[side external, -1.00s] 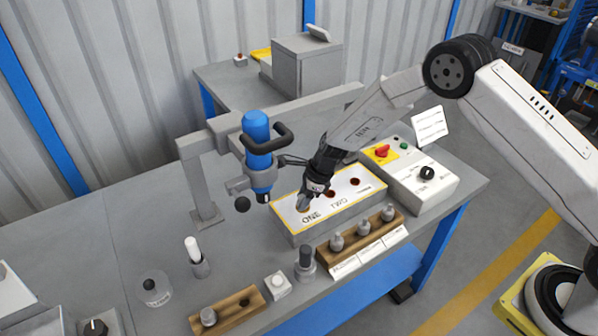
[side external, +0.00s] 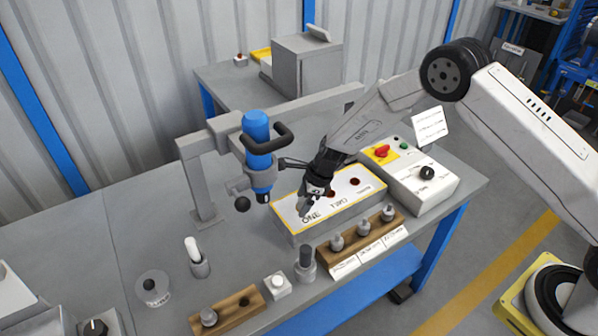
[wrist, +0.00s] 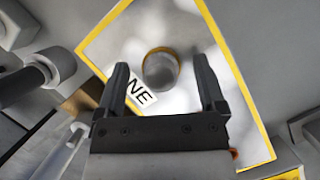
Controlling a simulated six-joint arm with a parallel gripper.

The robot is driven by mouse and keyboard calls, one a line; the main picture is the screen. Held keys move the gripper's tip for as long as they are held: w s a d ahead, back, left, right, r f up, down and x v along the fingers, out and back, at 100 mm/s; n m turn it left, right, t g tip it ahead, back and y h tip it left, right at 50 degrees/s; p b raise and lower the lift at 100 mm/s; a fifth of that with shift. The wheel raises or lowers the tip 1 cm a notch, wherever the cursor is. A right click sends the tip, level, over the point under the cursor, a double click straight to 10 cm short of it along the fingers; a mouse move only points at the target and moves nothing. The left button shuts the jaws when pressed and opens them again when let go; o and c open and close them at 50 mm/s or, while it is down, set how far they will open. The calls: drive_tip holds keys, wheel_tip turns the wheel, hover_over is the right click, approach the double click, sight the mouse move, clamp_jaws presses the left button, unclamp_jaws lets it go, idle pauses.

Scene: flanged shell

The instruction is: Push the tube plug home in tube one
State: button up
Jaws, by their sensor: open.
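The white shell plate (side external: 345,197) with a yellow edge carries the labels ONE and TWO and shows dark red holes along its top. In the wrist view, a round grey plug (wrist: 160,72) sits at the plate beside the partly covered ONE label (wrist: 139,92), with a gold-brown rim along its upper edge. How deep it sits cannot be told. My gripper (side external: 306,211) points down at the ONE end of the plate. In the wrist view its two dark fingers (wrist: 161,75) stand apart on either side of the plug, with gaps showing.
A blue tool (side external: 257,145) on a bracket stands close left of my gripper. A wooden rack (side external: 361,240) with several grey plugs lies in front of the plate. A control box (side external: 412,182) stands to the right.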

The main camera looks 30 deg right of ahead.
drive_tip(key=shift+r, duration=0.1)
drive_tip(key=shift+v, duration=3.6)
drive_tip(key=shift+d+r, duration=0.15)
drive_tip(key=shift+r, duration=0.05)
drive_tip(key=shift+s, duration=0.1)
drive_tip(key=s+d+r+n+h, duration=0.1)
drive_tip(key=s+d+r+n, duration=0.2)
drive_tip(key=s+n, duration=0.5)
drive_tip(key=s+d+r+n+h, duration=0.1)
drive_tip(key=s+d+r+n, duration=0.2)
drive_tip(key=s+n, duration=0.5)
drive_tip(key=s+d+r+n+h, duration=0.1)
drive_tip(key=s+d+r+n, duration=0.2)
drive_tip(key=s+r+n, duration=0.2)
drive_tip(key=shift+s+n+h, duration=0.4)
drive_tip(key=shift+s+n, duration=1.1)
drive_tip(key=shift+s, duration=0.15)
drive_tip(key=shift+d, duration=0.15)
